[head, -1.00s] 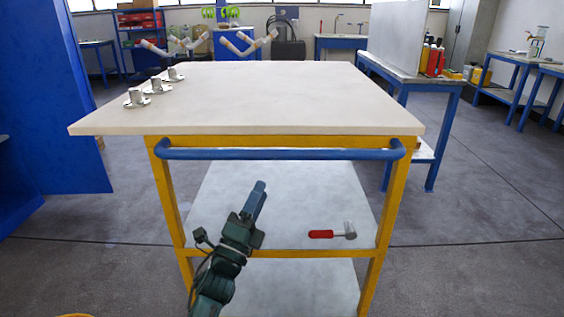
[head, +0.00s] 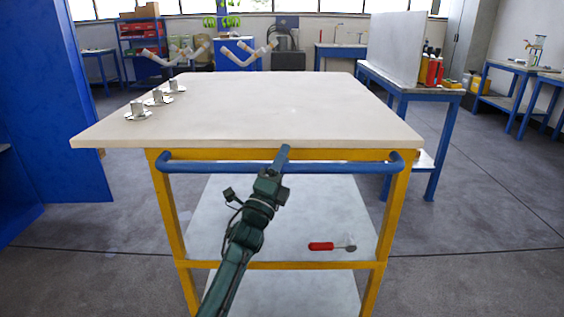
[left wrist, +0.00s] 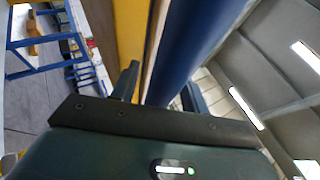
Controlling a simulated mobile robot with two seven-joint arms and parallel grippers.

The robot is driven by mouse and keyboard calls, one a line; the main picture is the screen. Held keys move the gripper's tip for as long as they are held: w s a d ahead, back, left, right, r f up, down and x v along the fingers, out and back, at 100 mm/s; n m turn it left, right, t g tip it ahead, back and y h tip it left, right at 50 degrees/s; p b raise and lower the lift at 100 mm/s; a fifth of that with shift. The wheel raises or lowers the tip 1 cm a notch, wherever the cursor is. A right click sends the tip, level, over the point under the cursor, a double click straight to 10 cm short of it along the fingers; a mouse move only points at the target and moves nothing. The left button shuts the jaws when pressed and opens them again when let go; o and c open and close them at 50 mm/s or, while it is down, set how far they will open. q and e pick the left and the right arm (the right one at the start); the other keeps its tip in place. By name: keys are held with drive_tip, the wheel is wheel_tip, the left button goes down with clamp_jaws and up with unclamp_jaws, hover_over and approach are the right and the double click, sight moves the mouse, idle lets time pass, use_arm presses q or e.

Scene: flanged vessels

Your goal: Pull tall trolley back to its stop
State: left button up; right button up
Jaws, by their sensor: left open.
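The tall trolley has a pale top (head: 260,110), a yellow frame (head: 170,215) and a blue handle bar (head: 225,168) along its near side. My left gripper (head: 284,155) is at the middle of this bar, reaching up from below. In the left wrist view the blue bar (left wrist: 195,40) runs between the two spread fingers of my left gripper (left wrist: 160,92), which are not closed on it. The trolley's wheels and its stop are not visible. My right gripper is not in view.
Several metal flanged pieces (head: 157,97) stand at the top's left edge. A red-handled tool (head: 330,246) lies on the lower shelf. A blue cabinet (head: 60,130) stands left, and a blue-legged bench (head: 410,90) stands close on the right. Grey floor is open at right.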

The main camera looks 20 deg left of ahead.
use_arm(q)
clamp_jaws()
idle(0.4)
